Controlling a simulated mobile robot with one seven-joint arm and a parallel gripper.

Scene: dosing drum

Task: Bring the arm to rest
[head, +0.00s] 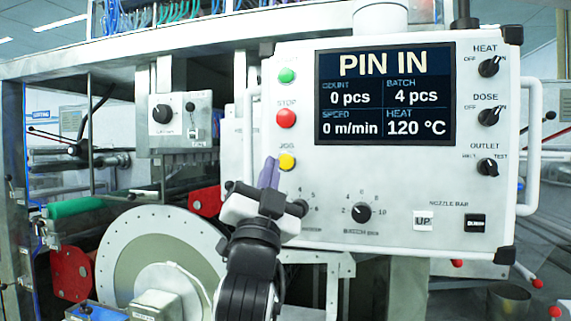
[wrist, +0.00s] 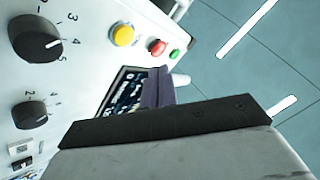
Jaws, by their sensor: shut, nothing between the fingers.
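My gripper (head: 269,173) is in front of the white control panel (head: 400,205), with its purple fingers pointing up, just left of and below the yellow JOG button (head: 287,161). The fingers are shut and empty. In the wrist view my gripper (wrist: 157,88) shows its purple fingers in front of the tilted screen (wrist: 122,100). The yellow button (wrist: 122,35) appears clear of the fingers there. I cannot tell how far the fingertips are from the panel. My dark wrist hides part of a knob at the panel's lower left.
The screen (head: 385,97) reads PIN IN, 0 pcs, 4 pcs, 0 m/min and 120 °C. A green button (head: 287,75) and red STOP button (head: 286,118) sit above JOG. HEAT, DOSE and OUTLET knobs line the right. A large disc (head: 125,255) stands left of my arm.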

